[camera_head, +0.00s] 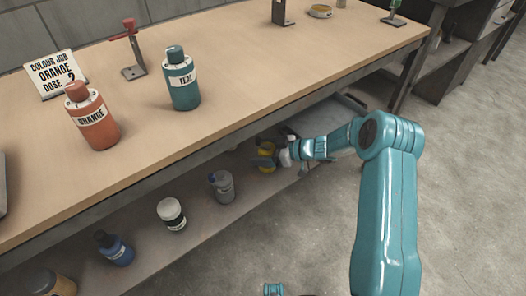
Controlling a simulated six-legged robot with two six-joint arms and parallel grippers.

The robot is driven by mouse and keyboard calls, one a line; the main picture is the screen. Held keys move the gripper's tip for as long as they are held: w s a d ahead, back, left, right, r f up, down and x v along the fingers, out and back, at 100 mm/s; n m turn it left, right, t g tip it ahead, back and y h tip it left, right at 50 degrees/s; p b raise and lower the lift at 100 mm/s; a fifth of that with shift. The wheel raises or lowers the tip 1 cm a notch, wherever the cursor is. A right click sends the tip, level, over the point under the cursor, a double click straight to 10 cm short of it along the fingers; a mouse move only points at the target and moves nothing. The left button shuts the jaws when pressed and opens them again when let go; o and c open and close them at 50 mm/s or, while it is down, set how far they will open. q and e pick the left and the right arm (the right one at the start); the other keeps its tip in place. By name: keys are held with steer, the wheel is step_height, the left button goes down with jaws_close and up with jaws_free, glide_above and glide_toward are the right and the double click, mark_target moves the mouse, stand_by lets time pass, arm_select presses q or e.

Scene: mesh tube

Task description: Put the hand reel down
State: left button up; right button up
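A small yellow and dark object (266,155), which looks like the hand reel, is under the front edge of the workbench, at or just above the lower shelf. My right gripper (279,152) reaches in from the right, with its fingers right at this object. The fingers are small and partly hidden, so I cannot tell whether they are closed on it or whether it rests on the shelf.
The lower shelf (196,232) holds a grey container (221,187), a white jar (171,214) and a blue bottle (114,249). On the bench top (250,85) stand an orange bottle (92,117), a teal bottle (182,80) and a sign (54,73). The floor at right is clear.

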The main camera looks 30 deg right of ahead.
steer(key=shift+o, duration=0.2)
steer(key=shift+s+d+r, duration=0.2)
steer(key=shift+s+r, duration=0.05)
steer(key=shift+r, duration=0.15)
steer(key=p+v, duration=0.3)
steer(key=v, duration=0.8)
steer(key=shift+p, duration=0.35)
steer(key=shift+s+d, duration=0.15)
